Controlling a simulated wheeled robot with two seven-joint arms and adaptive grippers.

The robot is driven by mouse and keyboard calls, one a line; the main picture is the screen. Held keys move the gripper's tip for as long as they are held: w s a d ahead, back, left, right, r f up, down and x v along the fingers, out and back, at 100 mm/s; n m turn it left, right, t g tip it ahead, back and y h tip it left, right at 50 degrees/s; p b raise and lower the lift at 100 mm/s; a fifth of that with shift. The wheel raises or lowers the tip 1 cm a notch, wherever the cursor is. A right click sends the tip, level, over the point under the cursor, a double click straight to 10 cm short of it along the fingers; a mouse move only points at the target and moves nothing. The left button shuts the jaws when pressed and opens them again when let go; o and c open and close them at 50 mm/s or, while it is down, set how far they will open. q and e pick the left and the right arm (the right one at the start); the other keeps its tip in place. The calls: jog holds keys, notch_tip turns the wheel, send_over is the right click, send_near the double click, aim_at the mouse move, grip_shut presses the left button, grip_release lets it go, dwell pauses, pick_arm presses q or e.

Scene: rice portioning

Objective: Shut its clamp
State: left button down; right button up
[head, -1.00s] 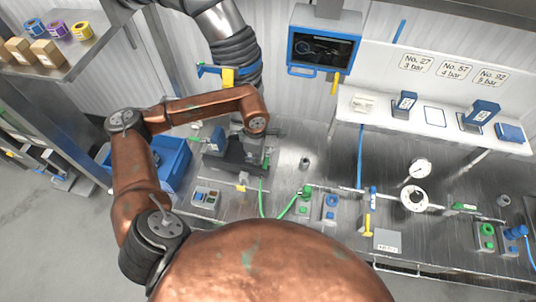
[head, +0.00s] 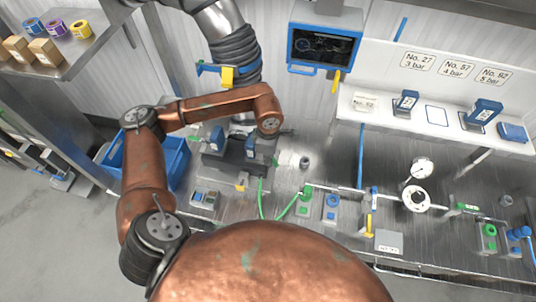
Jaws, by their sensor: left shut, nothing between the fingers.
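A blue clamp band with a yellow latch (head: 228,76) sits around the grey corrugated hose (head: 234,50) at the upper middle. I cannot tell from here whether the latch is closed. My copper left arm reaches in from the left, its wrist in front of the hose's lower end, below and to the right of the clamp. My left gripper (head: 272,157) hangs below that wrist, small and partly hidden, shut and empty. It is apart from the clamp. My right gripper is not in view.
A dark grey machine (head: 232,160) stands under the hose, beside a blue bin (head: 178,165). The steel bench (head: 320,165) carries gauges, valves and green tubing. A blue-framed screen (head: 325,48) hangs right of the hose. A shelf with tape rolls is at upper left.

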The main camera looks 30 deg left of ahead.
pick_arm(q)
jog(key=shift+s+d+f, duration=0.15)
jog(key=shift+f, duration=0.15)
jog(key=shift+w+d+b, duration=0.5)
jog(key=shift+d, duration=0.35)
jog(key=shift+f, duration=0.1)
jog(key=shift+w+d, duration=0.2)
jog(key=shift+w+d+b, duration=0.45)
jog(key=shift+w+b, duration=0.1)
jog(key=shift+w, duration=0.25)
